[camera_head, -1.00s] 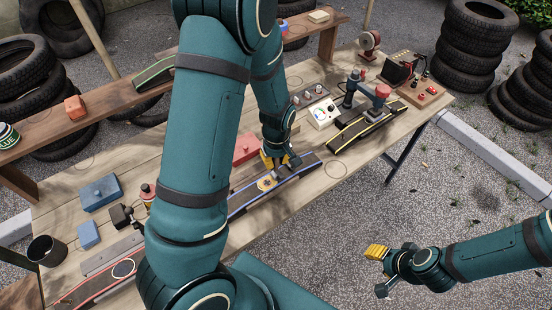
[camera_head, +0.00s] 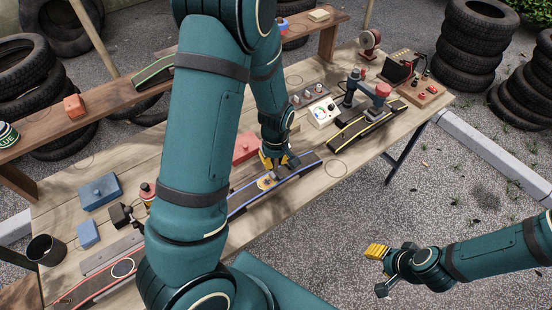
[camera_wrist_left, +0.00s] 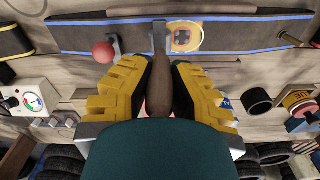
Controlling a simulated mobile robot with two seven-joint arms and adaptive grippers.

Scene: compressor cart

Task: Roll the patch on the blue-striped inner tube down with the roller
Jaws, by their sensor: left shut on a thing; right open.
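The blue-striped inner tube (camera_head: 300,170) lies flat along the front edge of the bench; it also crosses the top of the left wrist view (camera_wrist_left: 240,33). My left gripper (camera_head: 274,164) is shut on the brown handle of the roller (camera_wrist_left: 160,90). The roller's grey metal head is over the tube, right beside the patch; I cannot tell whether it touches. My right gripper (camera_head: 378,270) is open and empty, off the bench's front side.
A red box (camera_head: 246,148) stands behind the tube. A gauge box (camera_head: 323,113) and a dark yellow-striped tube under a red-topped clamp (camera_head: 380,95) are to the right. A red-striped tube (camera_head: 100,280) lies at the left. A red knob (camera_wrist_left: 103,52) is close to the roller.

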